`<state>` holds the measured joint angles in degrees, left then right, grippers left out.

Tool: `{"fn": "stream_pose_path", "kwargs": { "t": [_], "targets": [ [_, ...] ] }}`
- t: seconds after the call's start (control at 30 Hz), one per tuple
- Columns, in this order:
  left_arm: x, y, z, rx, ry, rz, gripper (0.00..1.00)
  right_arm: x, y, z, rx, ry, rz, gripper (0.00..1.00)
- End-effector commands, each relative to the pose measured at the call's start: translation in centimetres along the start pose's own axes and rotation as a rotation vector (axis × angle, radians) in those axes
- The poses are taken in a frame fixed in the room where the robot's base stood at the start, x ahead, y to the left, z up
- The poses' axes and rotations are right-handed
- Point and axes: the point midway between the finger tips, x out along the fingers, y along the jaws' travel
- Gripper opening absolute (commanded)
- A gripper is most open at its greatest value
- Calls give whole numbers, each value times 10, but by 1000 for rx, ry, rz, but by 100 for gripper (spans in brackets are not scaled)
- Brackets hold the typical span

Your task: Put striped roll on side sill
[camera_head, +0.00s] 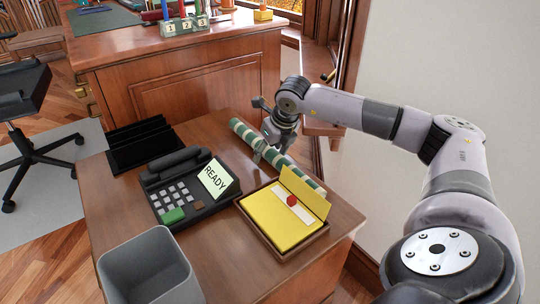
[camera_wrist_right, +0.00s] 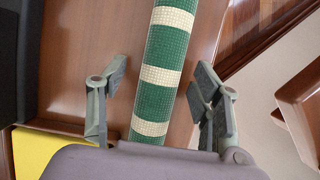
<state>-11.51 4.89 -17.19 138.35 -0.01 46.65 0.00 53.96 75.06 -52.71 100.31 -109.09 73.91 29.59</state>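The striped roll (camera_head: 298,174), green with pale bands, lies diagonally on the near wooden desk. In the right wrist view the roll (camera_wrist_right: 168,55) runs between my right gripper's two fingers (camera_wrist_right: 161,78). The fingers are spread, with a gap on each side of the roll. In the head view my right gripper (camera_head: 268,151) is low over the roll's middle and hides part of it. A wooden ledge (camera_head: 321,127), which may be the side sill, shows beside the wall past the desk, partly hidden by my right arm. My left gripper is not in view.
The near desk (camera_head: 215,128) also holds a black phone (camera_head: 180,185) with a READY card (camera_head: 216,178), a yellow box (camera_head: 282,215), a black file rack (camera_head: 138,144) and a grey bin (camera_head: 150,268). A larger desk (camera_head: 190,75) stands behind.

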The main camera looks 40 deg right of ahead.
Motion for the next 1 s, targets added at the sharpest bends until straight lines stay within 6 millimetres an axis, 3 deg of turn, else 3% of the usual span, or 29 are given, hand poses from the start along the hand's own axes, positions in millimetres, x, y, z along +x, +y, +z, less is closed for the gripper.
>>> {"fn": "stream_pose_path", "kwargs": {
  "t": [0.83, 1.0],
  "targets": [
    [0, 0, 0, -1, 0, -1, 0, 0, 0, 0, 1, 1, -1, 1],
    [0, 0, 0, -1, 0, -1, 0, -1, 0, 0, 1, -1, 0, 0]
  ]
}}
